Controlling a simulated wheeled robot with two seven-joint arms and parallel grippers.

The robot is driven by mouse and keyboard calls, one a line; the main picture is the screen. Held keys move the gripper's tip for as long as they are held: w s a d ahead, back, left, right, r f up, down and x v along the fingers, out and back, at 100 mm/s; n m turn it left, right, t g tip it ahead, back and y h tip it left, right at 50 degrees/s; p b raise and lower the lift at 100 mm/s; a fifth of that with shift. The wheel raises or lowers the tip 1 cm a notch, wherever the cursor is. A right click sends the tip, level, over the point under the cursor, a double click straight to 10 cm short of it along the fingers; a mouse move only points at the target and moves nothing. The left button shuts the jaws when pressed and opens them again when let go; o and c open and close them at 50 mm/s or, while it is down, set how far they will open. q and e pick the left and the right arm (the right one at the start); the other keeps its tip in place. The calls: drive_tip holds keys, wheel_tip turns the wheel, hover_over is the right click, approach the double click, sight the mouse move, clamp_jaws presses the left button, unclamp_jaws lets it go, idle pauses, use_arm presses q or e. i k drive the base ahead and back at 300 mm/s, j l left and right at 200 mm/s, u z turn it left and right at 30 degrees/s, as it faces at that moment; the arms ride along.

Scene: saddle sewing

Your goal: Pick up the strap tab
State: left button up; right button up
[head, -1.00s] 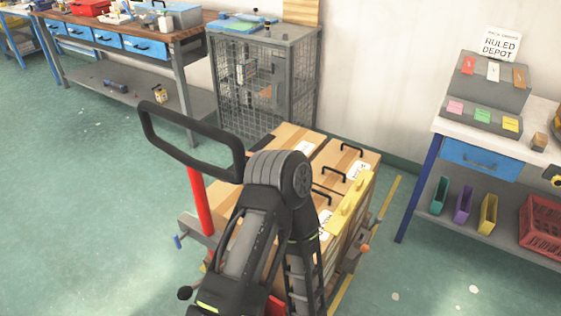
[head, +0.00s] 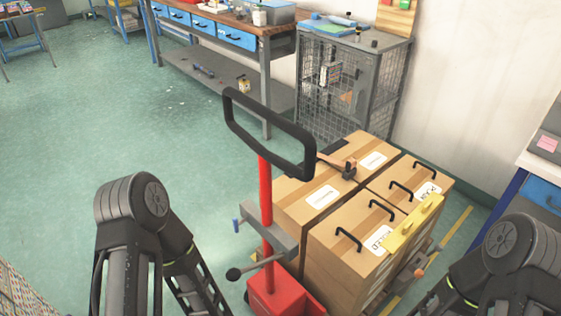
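A short brown strap piece with a dark block (head: 340,166) lies on top of the far left carton, partly behind the black handle of the red pallet jack. It may be the strap tab, but it is too small to be sure. A small orange piece (head: 419,273) sticks out low at the right side of the carton stack; I cannot tell what it is. Both my arms show at the bottom, one on each side of the cartons, but both grippers are outside the view.
Several cartons (head: 330,233) with black handles stand together, with a yellow bracket (head: 412,228) at their right edge. The red pallet jack (head: 265,205) stands in front. A wire cage (head: 345,90) and workbench (head: 225,35) are behind. Open floor (head: 100,130) lies left.

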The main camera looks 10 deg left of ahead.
sight(351, 163)
drive_tip(key=i+l+u, duration=0.2)
drive_tip(key=l, duration=0.25)
drive_tip(key=i+l, duration=0.1)
drive_tip(key=l, duration=0.3)
drive_tip(key=i+l, duration=0.1)
drive_tip(key=l, duration=0.3)
drive_tip(key=i+l, duration=0.1)
drive_tip(key=l, duration=0.3)
drive_tip(key=i+l, duration=0.1)
drive_tip(key=l, duration=0.3)
drive_tip(key=i+l, duration=0.1)
drive_tip(key=l, duration=0.25)
drive_tip(key=i+l, duration=0.15)
drive_tip(key=l, duration=0.25)
drive_tip(key=u, duration=1.8)
